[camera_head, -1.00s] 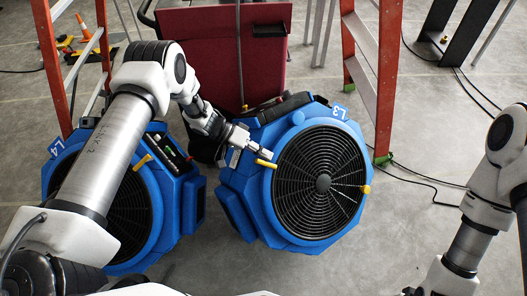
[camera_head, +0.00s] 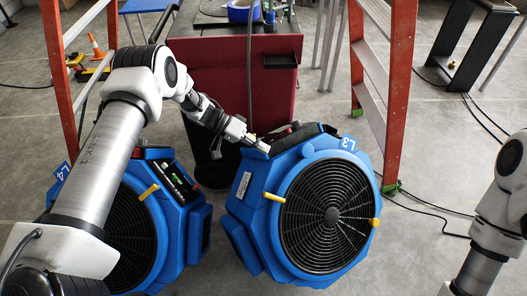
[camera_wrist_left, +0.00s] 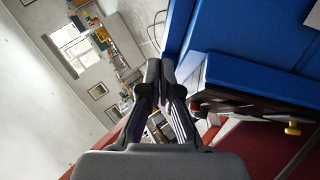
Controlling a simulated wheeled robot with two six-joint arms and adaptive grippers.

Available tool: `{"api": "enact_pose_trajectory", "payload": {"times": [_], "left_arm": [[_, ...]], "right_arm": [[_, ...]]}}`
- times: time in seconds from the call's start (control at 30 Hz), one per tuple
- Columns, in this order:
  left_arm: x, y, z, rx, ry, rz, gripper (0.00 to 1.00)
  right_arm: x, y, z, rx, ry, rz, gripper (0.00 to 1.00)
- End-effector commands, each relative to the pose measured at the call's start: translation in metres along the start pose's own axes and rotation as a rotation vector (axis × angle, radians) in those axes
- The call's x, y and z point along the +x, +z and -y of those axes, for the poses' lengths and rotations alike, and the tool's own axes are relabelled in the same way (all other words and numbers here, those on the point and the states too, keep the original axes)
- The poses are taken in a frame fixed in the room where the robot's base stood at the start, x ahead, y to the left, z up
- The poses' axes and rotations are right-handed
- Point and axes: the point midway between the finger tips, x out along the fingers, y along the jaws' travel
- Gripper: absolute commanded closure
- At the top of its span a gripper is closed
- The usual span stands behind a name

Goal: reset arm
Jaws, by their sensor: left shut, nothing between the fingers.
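My left arm reaches in from the left in the head view, above the blue fan labelled L4 (camera_head: 120,225). My left gripper (camera_head: 264,147) is shut and empty, close to the upper left edge of the blue fan labelled L3 (camera_head: 262,182). I cannot tell whether it touches that fan. In the left wrist view the shut fingertips (camera_wrist_left: 160,68) show beside a large blue surface (camera_wrist_left: 255,35). My right arm shows at the right edge of the head view; its gripper is out of the picture.
A dark red cabinet (camera_head: 232,95) stands behind the fans. Orange ladder legs (camera_head: 387,120) rise to its right, and another orange ladder (camera_head: 55,70) stands at left. Black cables (camera_head: 430,208) lie on the floor.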

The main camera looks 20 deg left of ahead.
Motion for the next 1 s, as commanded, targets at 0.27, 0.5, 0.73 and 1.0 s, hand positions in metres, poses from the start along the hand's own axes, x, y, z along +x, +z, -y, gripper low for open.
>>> {"api": "enact_pose_trajectory", "payload": {"times": [0.27,0.5,0.73,1.0], "left_arm": [[0.000,0.000,0.000,0.000,0.000,0.000,1.00],[0.009,0.007,-0.043,-0.024,0.026,0.057,1.00],[0.064,0.062,-0.106,-0.385,0.043,-0.137,1.00],[0.032,0.219,-0.096,-0.555,-0.574,-0.212,1.00]], "right_arm": [[0.000,0.000,0.000,0.000,0.000,0.000,0.60],[-0.037,0.000,0.000,0.000,0.000,0.000,0.60],[-0.080,0.000,0.001,0.000,0.000,0.000,0.60],[-0.108,0.000,0.001,0.000,0.000,0.000,0.60]]}}
